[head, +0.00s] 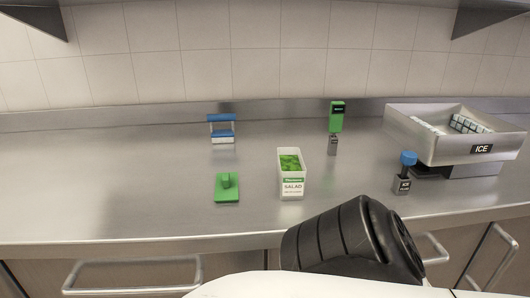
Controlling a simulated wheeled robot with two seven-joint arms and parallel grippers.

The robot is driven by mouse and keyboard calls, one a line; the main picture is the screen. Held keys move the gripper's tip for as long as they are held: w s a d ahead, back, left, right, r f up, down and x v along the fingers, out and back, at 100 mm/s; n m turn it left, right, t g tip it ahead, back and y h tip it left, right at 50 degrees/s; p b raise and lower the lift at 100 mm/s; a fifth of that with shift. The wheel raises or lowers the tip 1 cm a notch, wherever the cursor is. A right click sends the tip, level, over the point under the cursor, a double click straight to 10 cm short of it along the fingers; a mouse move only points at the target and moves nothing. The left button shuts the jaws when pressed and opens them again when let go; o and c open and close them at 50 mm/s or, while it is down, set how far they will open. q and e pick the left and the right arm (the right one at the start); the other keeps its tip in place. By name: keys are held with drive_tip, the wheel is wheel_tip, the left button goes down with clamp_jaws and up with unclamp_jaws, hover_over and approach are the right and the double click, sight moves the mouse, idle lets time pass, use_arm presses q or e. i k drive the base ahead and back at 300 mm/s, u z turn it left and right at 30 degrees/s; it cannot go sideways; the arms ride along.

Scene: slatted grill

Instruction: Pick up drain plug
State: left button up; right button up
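A small plug-like piece (404,172) with a blue round top, a dark stem and a grey block base labelled "ICE" stands upright on the steel counter, in front of the ice bin. It may be the drain plug, but its small label is not fully readable. Neither of my grippers shows in the head view. A black ribbed part and a white part of my own body cover the bottom centre and right.
The steel ice bin (455,147) stands at the right. A salad tub (291,188), a green handled block (227,195), a blue-and-white stand (222,132) and a green-topped device (336,117) are spread over the counter (100,190). Its left side is clear.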

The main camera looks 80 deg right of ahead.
sight(409, 158)
drive_tip(key=u, duration=0.2)
drive_tip(key=k, duration=1.45)
drive_tip(key=z, duration=1.05)
